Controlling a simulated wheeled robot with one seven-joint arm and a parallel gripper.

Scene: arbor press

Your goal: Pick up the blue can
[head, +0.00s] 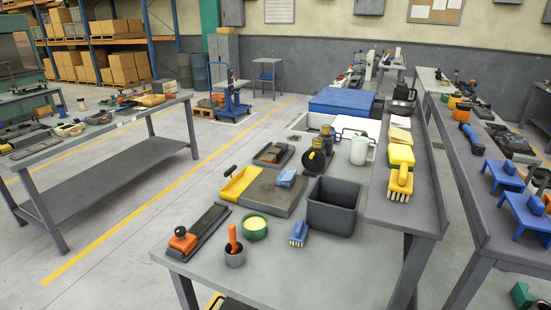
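I cannot make out a clear blue can in the head view. Several blue things show. A dark blue cylinder-like object (471,138) lies on the right bench; I cannot tell what it is. A blue-handled brush (299,233) stands on the middle table (285,278), left of a dark grey bin (334,205). A small blue block-like item (287,178) rests on a grey plate. A large blue slab (342,101) lies farther back. My gripper is not in view.
A green tin (254,227), a grey cup with an orange-handled tool (234,252) and a long tray (205,230) stand near the middle table's front. A white mug (361,150) and yellow brush (400,180) are behind. Open floor lies left, before another bench (110,165).

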